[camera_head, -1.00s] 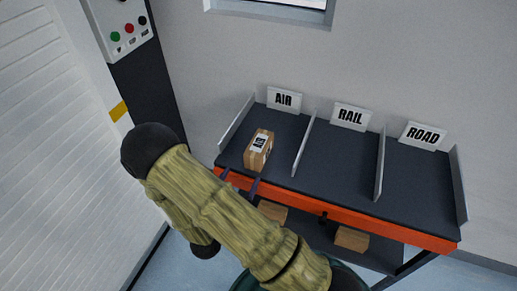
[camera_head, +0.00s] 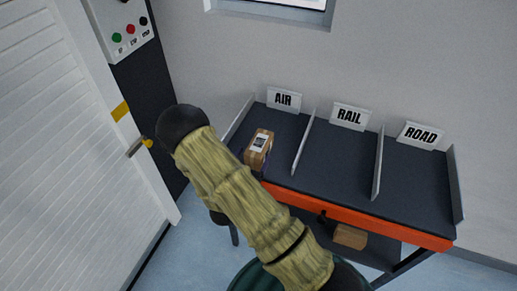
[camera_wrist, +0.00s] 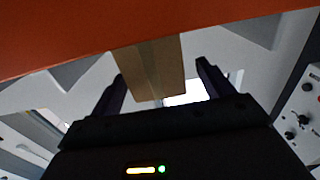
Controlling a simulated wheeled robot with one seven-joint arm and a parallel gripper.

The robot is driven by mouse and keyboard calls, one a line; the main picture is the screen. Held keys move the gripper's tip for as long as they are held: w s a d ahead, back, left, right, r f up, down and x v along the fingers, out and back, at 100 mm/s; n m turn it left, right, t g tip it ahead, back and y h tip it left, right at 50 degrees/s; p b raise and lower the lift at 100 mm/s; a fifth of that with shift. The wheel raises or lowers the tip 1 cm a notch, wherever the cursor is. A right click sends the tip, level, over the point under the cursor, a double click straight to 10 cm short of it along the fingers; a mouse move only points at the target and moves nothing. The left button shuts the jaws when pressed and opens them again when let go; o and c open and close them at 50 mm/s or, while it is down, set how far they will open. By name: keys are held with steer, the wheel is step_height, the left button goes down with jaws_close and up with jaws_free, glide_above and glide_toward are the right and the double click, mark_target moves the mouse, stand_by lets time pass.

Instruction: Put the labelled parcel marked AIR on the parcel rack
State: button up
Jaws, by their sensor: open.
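The label's print is too small to read. In the wrist view the parcel (camera_wrist: 152,72) shows between the two fingers of my gripper (camera_wrist: 161,70), which are spread open with gaps on both sides. In the head view my arm hides most of the gripper; a dark finger piece shows beside the parcel's right side.
Low dividers separate the AIR bay from the empty RAIL (camera_head: 349,116) and ROAD (camera_head: 420,134) bays. The rack's orange front edge (camera_head: 360,221) lies close to my arm. Another box (camera_head: 350,236) sits on the lower shelf. A white door (camera_head: 70,150) stands at left.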

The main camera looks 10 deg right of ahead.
mark_target(258, 149)
steer(key=p+x, duration=0.1)
steer(key=x, duration=0.3)
steer(key=shift+d+f, duration=0.15)
steer(key=shift+d, duration=0.05)
steer(key=c, duration=1.4)
steer(key=shift+o, duration=0.2)
step_height(258, 149, up, 10)
steer(key=shift+r+b, duration=0.1)
steer(key=shift+b, duration=0.25)
